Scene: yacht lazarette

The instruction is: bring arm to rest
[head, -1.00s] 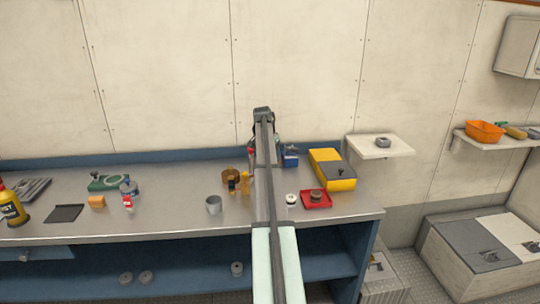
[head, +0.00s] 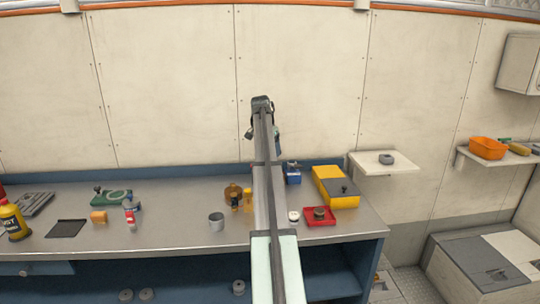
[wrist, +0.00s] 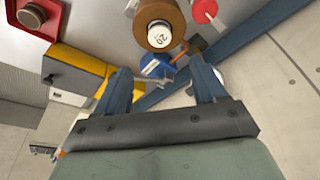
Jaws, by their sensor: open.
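My arm reaches forward over the workbench (head: 170,230), with my gripper at its far end in front of the wall, above the back of the bench. In the wrist view my gripper (wrist: 160,72) has its two blue fingers spread apart, and nothing is seen held between them. A blue item (wrist: 152,66) shows past the fingertips; it seems to lie beyond them. The arm hides part of the bench behind it in the head view.
Right of the arm are a yellow box (head: 342,200), a red tray (head: 331,221) and a small blue item (head: 291,175). A grey cup (head: 216,222) stands left. A wall shelf (head: 400,168) is farther right. Open wall surrounds the arm's end.

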